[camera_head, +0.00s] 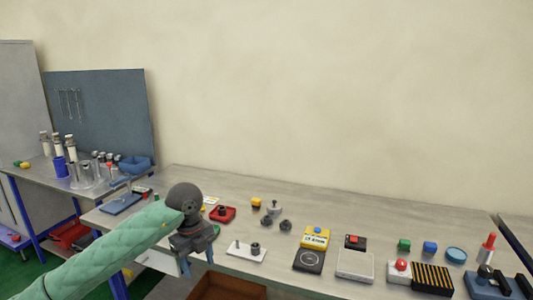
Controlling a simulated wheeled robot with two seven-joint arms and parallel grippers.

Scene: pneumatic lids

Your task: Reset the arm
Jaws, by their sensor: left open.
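My left arm, in a green padded sleeve (110,255), comes in from the lower left of the head view. It ends in a dark grey wrist joint. My right gripper is not in view.
On the bench stand a red block (222,214), a yellow box (316,238), a black-and-yellow striped block (432,278) and a red-topped tool (487,248). A brown bin (228,288) is below the front edge. A side table with bottles (58,145) stands left.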

